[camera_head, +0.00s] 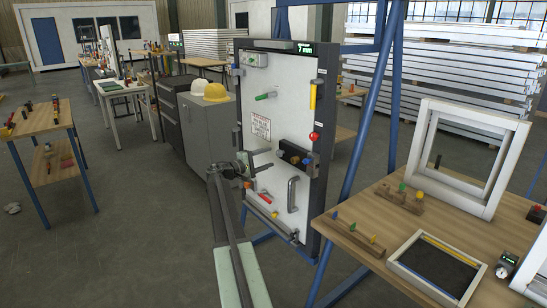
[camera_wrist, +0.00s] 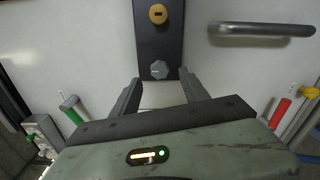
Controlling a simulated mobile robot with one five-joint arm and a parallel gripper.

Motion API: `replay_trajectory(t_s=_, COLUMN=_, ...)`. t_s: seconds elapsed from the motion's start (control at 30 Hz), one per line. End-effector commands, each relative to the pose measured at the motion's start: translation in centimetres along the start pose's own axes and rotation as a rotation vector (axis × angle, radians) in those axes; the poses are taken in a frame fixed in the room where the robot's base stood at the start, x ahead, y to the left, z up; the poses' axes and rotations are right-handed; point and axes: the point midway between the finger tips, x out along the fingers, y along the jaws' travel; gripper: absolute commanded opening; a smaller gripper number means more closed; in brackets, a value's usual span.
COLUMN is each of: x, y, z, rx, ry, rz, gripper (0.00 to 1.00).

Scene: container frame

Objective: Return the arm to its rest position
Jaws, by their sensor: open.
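My arm reaches up to the white panel (camera_head: 285,80) in its dark frame. My gripper (camera_head: 246,162) is close in front of the panel's lower left part in the head view. In the wrist view my gripper (camera_wrist: 160,84) has its two dark fingers spread apart with nothing held between them. A grey knob (camera_wrist: 159,70) on a dark block (camera_wrist: 158,42) lies just beyond the fingertips, between them in the picture. A yellow round knob (camera_wrist: 158,14) sits above it on the same block. I cannot tell whether the fingertips touch anything.
The panel bears a metal handle (camera_head: 292,195), a red ball knob (camera_head: 314,136) and a green handle (camera_head: 266,96). A wooden table (camera_head: 345,265) with frames stands right. Grey cabinets (camera_head: 205,130) stand behind left. Open floor (camera_head: 130,235) lies left of my arm.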

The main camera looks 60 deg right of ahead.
Motion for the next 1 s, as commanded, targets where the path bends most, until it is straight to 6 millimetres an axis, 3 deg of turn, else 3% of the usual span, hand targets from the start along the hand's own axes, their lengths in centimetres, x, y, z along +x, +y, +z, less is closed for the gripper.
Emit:
replay_trajectory(t_s=0.1, x=-2.4, y=-0.1, z=0.1, rx=0.000, ry=0.002, rz=0.000, gripper=0.53)
replay_trajectory(t_s=0.2, x=-3.2, y=-0.1, z=0.1, rx=0.000, ry=0.000, rz=0.000, gripper=0.53)
replay_trajectory(t_s=0.63, x=-3.2, y=0.0, z=0.1, rx=0.000, ry=0.000, rz=0.000, gripper=0.53)
replay_trajectory(t_s=0.73, x=-4.7, y=0.2, z=-0.9, rx=0.000, ry=0.019, rz=0.004, gripper=0.53)
replay_trajectory(t_s=0.77, x=-5.7, y=0.3, z=-1.5, rx=0.000, ry=0.032, rz=0.006, gripper=0.53)
replay_trajectory(t_s=0.87, x=-11.5, y=0.9, z=-4.5, rx=0.000, ry=0.105, rz=0.022, gripper=0.53)
replay_trajectory(t_s=0.93, x=-17.5, y=0.9, z=-5.9, rx=0.004, ry=0.177, rz=0.022, gripper=0.53)
replay_trajectory(t_s=1.0, x=-23.6, y=-0.5, z=-6.4, rx=0.016, ry=0.256, rz=-0.026, gripper=0.53)
